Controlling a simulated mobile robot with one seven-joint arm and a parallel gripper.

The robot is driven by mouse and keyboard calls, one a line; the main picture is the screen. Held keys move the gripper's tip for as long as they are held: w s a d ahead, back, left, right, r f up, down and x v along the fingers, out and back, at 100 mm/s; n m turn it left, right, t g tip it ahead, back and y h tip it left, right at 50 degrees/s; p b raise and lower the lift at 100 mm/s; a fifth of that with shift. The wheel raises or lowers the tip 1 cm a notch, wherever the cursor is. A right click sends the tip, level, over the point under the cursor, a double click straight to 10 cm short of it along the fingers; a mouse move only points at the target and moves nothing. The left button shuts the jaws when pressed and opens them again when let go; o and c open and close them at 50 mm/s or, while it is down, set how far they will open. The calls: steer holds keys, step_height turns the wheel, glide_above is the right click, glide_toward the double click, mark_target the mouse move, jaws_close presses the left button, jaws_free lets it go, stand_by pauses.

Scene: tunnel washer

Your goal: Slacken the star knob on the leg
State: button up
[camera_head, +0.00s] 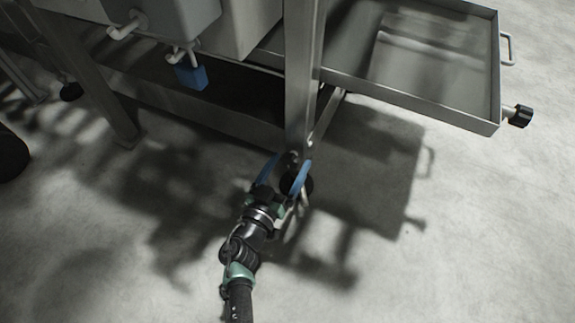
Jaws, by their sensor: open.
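The steel leg (303,85) of the washer frame stands upright in the middle of the view. My gripper (291,159) is at the lower end of this leg, close to the floor. Its two blue fingers are open, one on either side of a small dark part (290,158) at the leg's lower end. This part may be the star knob, but it is too small and too much covered to tell. I cannot tell whether the fingers touch it. A round black foot (298,183) shows under the leg, partly behind the gripper.
A steel tray (412,98) juts out to the right, with a black knob (519,116) and a handle (507,48) at its end. A blue block (191,77) hangs under the grey housing. Another leg (100,90) stands at left. The floor (480,230) in front is clear.

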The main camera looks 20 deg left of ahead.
steer(key=c, duration=1.4)
